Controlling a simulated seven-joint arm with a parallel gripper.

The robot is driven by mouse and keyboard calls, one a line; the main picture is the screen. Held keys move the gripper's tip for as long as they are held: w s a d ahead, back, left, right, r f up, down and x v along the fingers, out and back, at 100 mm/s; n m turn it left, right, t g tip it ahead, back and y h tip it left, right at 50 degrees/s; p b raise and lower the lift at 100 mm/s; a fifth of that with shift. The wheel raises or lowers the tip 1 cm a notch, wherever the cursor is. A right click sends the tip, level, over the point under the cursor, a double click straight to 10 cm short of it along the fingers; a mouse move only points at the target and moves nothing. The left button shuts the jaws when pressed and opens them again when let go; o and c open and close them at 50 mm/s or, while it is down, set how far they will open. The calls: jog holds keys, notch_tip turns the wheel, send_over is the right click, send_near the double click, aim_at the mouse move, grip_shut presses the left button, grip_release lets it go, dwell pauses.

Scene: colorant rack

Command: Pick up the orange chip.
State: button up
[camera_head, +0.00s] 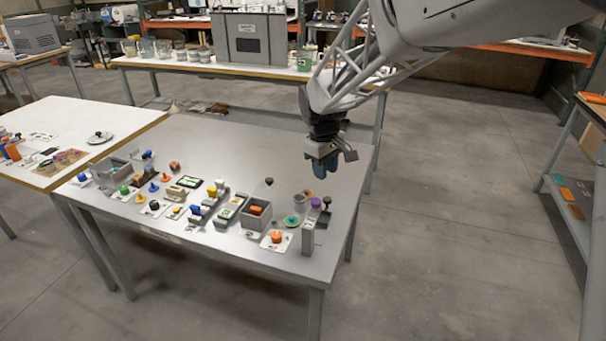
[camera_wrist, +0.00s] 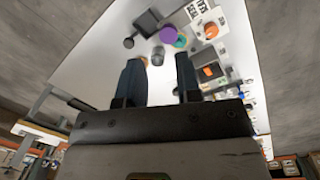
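Several orange pieces show, and I cannot tell for sure which one is the chip. One orange piece (camera_head: 276,237) sits on a white card at the table's front edge; it also shows in the wrist view (camera_wrist: 211,30). Another orange piece (camera_head: 256,210) lies in a small grey bin (camera_head: 247,219); it shows in the wrist view too (camera_wrist: 208,71). A small orange pawn-like piece (camera_head: 165,178) stands farther left. My gripper (camera_head: 323,168) hangs above the right part of the table. In the wrist view its dark blue fingers (camera_wrist: 159,62) are apart, with nothing held.
Several coloured pieces, bins and cards crowd the front and left. The table's back right is clear.

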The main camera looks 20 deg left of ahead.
jog(key=w+a+f+n, duration=0.25)
jog(key=a+f, duration=0.35)
jog(key=a, duration=0.5)
jog(key=n+h, duration=0.1)
jog(key=n, duration=0.2)
send_over(255, 208)
jog(key=a, duration=0.1)
notch_tip(255, 208, down, 8)
jog(key=shift+a+f, duration=0.1)
jog(key=shift+f, duration=0.05)
jog(key=shift+f, duration=0.1)
jog(key=shift+d+f, duration=0.25)
jog(key=shift+f, duration=0.9)
jog(key=shift+f, duration=0.15)
jog(key=shift+d+f, duration=0.2)
jog(key=shift+f, duration=1.05)
jog(key=shift+d+f, duration=0.2)
jog(key=shift+f, duration=1)
grip_shut()
